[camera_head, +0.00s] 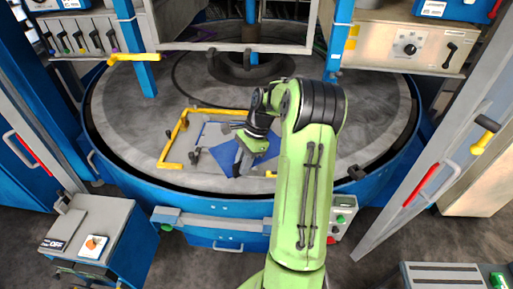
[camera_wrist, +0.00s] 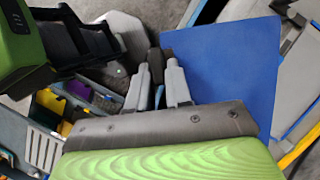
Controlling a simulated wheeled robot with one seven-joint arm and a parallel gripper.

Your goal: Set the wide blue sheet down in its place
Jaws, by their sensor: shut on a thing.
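The wide blue sheet (camera_head: 224,158) is over the round grey turntable, turned at an angle to the yellow corner pieces (camera_head: 181,128). My gripper (camera_head: 240,158) is at its right side in the head view and shut on it. In the wrist view the blue sheet (camera_wrist: 232,58) spreads to the right of my gripper's fingers (camera_wrist: 157,68), which meet it near its left edge. The contact itself is partly hidden by the fingers. I cannot tell whether the sheet touches the surface below.
The turntable (camera_head: 130,125) has a raised blue rim. A dark central post (camera_head: 250,68) and a pale frame stand behind. Small dark clamps (camera_head: 194,157) sit near the sheet. Blue uprights flank the turntable, and a grey cabinet (camera_head: 90,235) stands at the front left.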

